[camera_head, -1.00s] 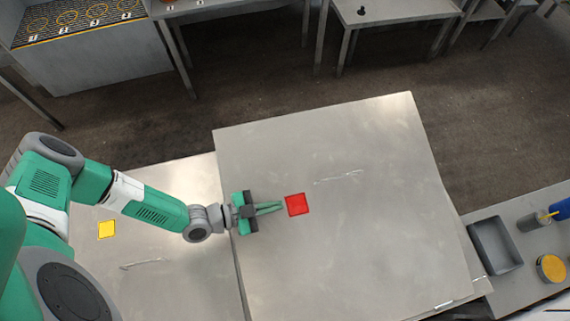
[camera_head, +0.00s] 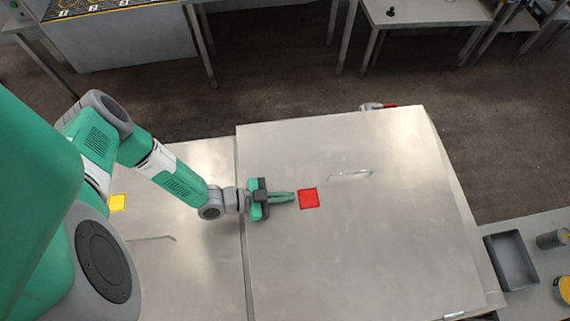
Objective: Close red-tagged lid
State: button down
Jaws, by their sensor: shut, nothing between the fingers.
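The red-tagged lid (camera_head: 370,250) is a large grey metal panel in the middle of the view, with a red square tag (camera_head: 309,198) near its left side and a thin handle (camera_head: 350,175) farther up. My gripper (camera_head: 293,197) is shut and empty. It is over the lid's left part, with its fingertips pointing right, just left of the red tag. I cannot tell whether the fingers touch the lid. The lid looks nearly flat, but how far it is shut is not clear from above.
A second metal lid (camera_head: 200,270) with a yellow tag (camera_head: 118,203) lies to the left, partly behind my arm. A grey bin (camera_head: 511,260) and cans (camera_head: 552,239) stand on a bench at the right. Tables line the back, with open floor before them.

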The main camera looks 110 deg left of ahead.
notch_tip(320, 180, up, 4)
jog(key=p, duration=0.3)
jog(key=s+d, duration=0.1)
jog(key=d, duration=0.4)
jog(key=s+d, duration=0.2)
jog(key=d, duration=0.3)
jog(key=s+d+r, duration=0.1)
jog(key=s+d, duration=0.1)
jog(key=d, duration=0.3)
jog(key=shift+d+p, duration=0.15)
jog(key=shift+p, duration=0.25)
jog(key=shift+w, duration=0.15)
